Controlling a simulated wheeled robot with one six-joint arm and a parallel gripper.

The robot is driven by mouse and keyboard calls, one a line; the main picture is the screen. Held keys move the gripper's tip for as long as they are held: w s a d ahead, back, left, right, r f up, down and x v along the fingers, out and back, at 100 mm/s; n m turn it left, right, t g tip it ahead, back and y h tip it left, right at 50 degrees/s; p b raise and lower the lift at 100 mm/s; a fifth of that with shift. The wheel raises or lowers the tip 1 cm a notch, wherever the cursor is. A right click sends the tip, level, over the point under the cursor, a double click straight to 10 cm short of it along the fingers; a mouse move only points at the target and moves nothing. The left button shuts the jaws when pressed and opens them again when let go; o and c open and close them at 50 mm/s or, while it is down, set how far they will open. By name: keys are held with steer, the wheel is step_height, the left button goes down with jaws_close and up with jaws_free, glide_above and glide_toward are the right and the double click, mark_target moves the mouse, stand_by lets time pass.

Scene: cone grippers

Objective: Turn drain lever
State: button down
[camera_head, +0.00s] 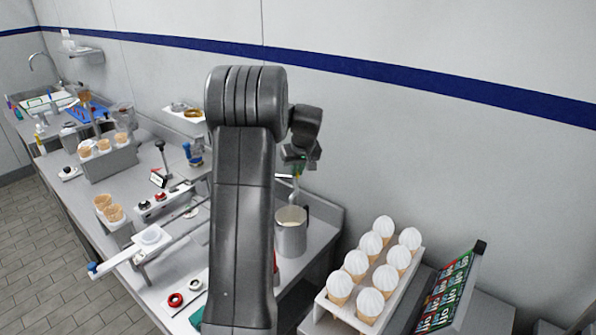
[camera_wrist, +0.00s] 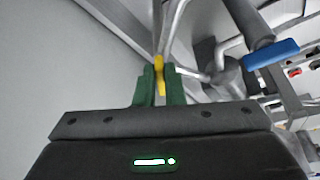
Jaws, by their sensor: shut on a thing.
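My gripper shows in the wrist view as two green fingers (camera_wrist: 160,84), shut on a small yellow grip (camera_wrist: 159,63). The grip sits beside thin metal tubing; whether it belongs to the drain lever I cannot tell for sure. In the head view my gripper (camera_head: 297,158) is partly hidden behind my arm, near the wall and above the steel pitcher (camera_head: 290,238). A thin upright metal rod (camera_head: 296,188) shows between gripper and pitcher.
A blue handle (camera_wrist: 272,53) on metal fittings is to the right in the wrist view. In the head view, a white rack (camera_head: 402,290) of white-topped cones stands right of the pitcher. The counter on the left holds cone holders (camera_head: 110,163) and a blue-ended bar (camera_head: 120,258).

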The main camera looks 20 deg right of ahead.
steer(key=m+h+b, duration=0.1)
steer(key=m, duration=0.1)
steer(key=a+m+h+b, duration=0.1)
steer(key=m, duration=0.2)
steer(key=shift+w, duration=0.15)
steer(key=m, duration=0.1)
steer(key=m+g+h+b, duration=0.1)
steer(key=m, duration=0.1)
steer(key=m+b, duration=0.1)
steer(key=m, duration=0.1)
steer(key=shift+w+a+g+h, duration=0.3)
steer(key=shift+a, duration=0.05)
steer(key=shift+m, duration=0.4)
steer(key=shift+r, duration=0.1)
steer(key=c, duration=1.5)
jaws_free()
steer(key=b+v, duration=0.2)
steer(key=v, duration=1.1)
steer(key=shift+a+r, duration=0.2)
steer(key=shift+r, duration=0.15)
